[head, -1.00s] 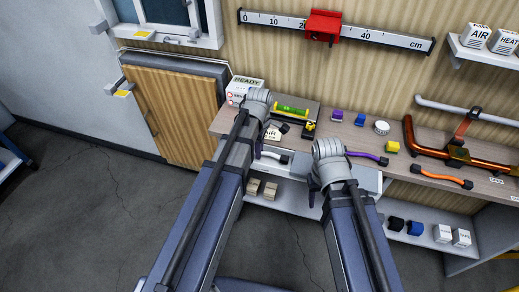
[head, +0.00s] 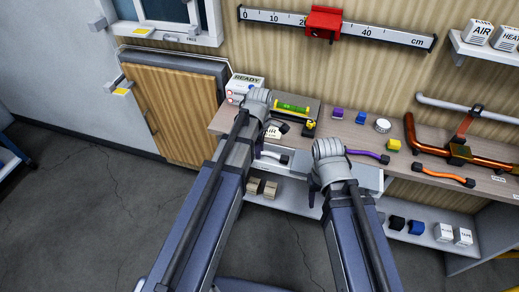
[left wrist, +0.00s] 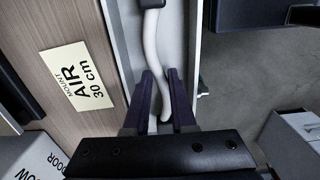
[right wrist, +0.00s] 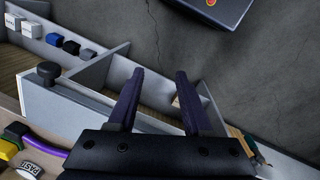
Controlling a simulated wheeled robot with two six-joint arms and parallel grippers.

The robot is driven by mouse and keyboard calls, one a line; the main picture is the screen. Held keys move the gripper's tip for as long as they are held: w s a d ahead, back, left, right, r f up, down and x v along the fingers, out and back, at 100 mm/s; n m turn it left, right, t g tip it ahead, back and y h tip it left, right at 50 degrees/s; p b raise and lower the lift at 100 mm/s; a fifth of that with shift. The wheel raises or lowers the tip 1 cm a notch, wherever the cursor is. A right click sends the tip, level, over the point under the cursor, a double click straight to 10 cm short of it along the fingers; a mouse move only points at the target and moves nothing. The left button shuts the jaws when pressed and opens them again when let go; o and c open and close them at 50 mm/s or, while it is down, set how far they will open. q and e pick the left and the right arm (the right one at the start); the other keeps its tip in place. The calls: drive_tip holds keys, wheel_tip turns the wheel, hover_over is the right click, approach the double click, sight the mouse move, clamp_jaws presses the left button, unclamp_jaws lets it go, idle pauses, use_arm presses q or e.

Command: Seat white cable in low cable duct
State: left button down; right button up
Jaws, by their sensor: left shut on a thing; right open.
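The white cable (left wrist: 151,45) lies lengthwise between the pale walls of the low cable duct (left wrist: 196,45) in the left wrist view. It has a dark end piece at the top and a slightly wavy free end near me. My left gripper (left wrist: 160,75) is shut on the cable near that free end. In the head view a short piece of the white cable (head: 270,155) shows beside my left arm, which hides the grip. My right gripper (right wrist: 158,78) is open and empty. I cannot tell whether the cable touches the duct floor.
A mount card (left wrist: 77,75) lies on the bench left of the duct. A purple cable (head: 368,155), an orange cable (head: 443,175) and a yellow block (head: 393,145) are on the bench to the right. Boxes and blocks stand on the shelf below. Open floor lies in front.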

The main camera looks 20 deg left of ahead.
use_arm(q)
drive_tip(key=shift+f+b, duration=0.65)
idle(0.6)
drive_tip(key=c, duration=0.7)
unclamp_jaws()
drive_tip(key=shift+o, duration=0.5)
drive_tip(key=o, duration=0.4)
drive_tip(key=shift+r+p, duration=3.6)
